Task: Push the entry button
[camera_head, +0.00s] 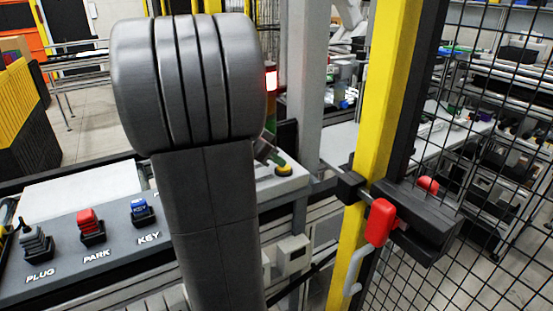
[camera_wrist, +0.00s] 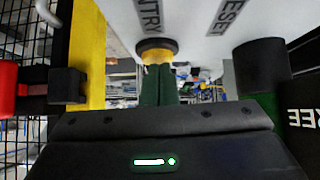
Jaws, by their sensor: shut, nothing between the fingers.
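The entry button is a yellow button with a dark collar on a pale panel. In the wrist view the button (camera_wrist: 156,56) sits at the upper middle, beside a partly cut-off label ending in "NTRY". My gripper (camera_wrist: 158,69) is shut and empty, its dark green fingers pointing at the button. The fingertips overlap the button's lower edge; I cannot tell whether they touch it. In the head view the yellow button (camera_head: 284,170) is just right of my arm, and my gripper (camera_head: 274,157) shows only partly beside it, mostly hidden by my arm.
A dark cylinder (camera_wrist: 262,66) stands near the "ESET" label. A yellow post (camera_head: 385,90) with a red-handled latch (camera_head: 380,221) and black mesh fence stand at right. A grey panel (camera_head: 110,250) with PLUG, PARK and KEY stands at left.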

